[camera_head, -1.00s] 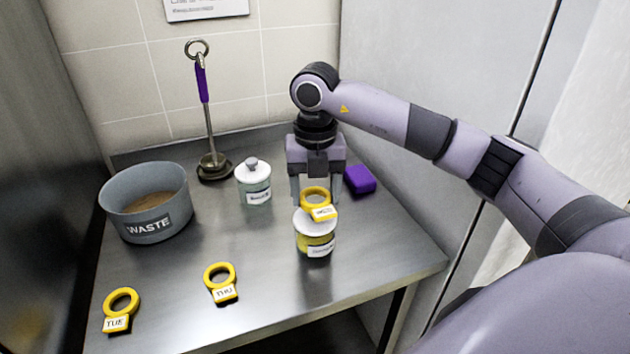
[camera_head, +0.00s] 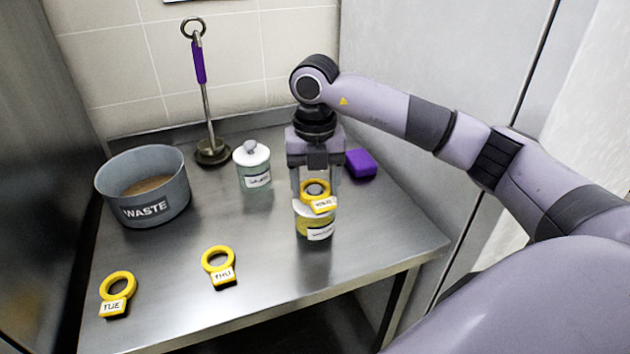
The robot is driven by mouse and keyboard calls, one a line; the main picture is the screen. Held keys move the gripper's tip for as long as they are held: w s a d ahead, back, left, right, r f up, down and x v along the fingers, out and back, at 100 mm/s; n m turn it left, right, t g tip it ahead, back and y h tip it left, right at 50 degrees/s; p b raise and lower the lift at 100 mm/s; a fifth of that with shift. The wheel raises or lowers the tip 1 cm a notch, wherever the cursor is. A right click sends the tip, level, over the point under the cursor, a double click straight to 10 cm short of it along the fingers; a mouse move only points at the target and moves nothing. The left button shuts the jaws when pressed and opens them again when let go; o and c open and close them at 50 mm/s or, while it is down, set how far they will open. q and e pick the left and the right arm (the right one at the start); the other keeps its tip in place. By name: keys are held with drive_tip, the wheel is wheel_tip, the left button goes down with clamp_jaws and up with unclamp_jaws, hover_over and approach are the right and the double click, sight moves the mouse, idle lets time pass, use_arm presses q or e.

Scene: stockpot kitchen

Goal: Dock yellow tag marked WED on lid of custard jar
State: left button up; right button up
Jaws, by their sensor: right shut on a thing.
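The yellow ring tag (camera_head: 317,203), with a white label that seems to read WED, is at the lid of the custard jar (camera_head: 315,226). The jar is a clear jar with yellow contents, a white lid and a white label, upright on the steel table. A grey knob shows inside the ring, and the ring appears to sit around it, low over the lid. Whether it touches the lid is hard to tell. My right gripper (camera_head: 316,184) points down from above, shut on the WED tag. My left gripper is not in view.
A second jar with a white lid (camera_head: 253,168) stands behind left. A purple block (camera_head: 360,164) lies behind right. The THU tag (camera_head: 219,266) and TUE tag (camera_head: 117,293) lie in front left. The grey WASTE tub (camera_head: 150,190) and a ladle stand (camera_head: 208,110) are further back.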

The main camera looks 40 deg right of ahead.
drive_tip(key=shift+f+b, duration=0.4)
drive_tip(key=shift+f, duration=0.2)
idle(0.8)
drive_tip(key=o, duration=0.8)
drive_tip(key=shift+c, duration=0.2)
drive_tip(key=shift+r+p, duration=1.15)
drive_tip(key=shift+r, duration=0.35)
drive_tip(key=shift+r+p, duration=0.55)
drive_tip(key=shift+r, duration=0.75)
wheel_tip(320, 180, up, 5)
drive_tip(key=shift+r, duration=0.2)
drive_tip(key=shift+s, duration=0.1)
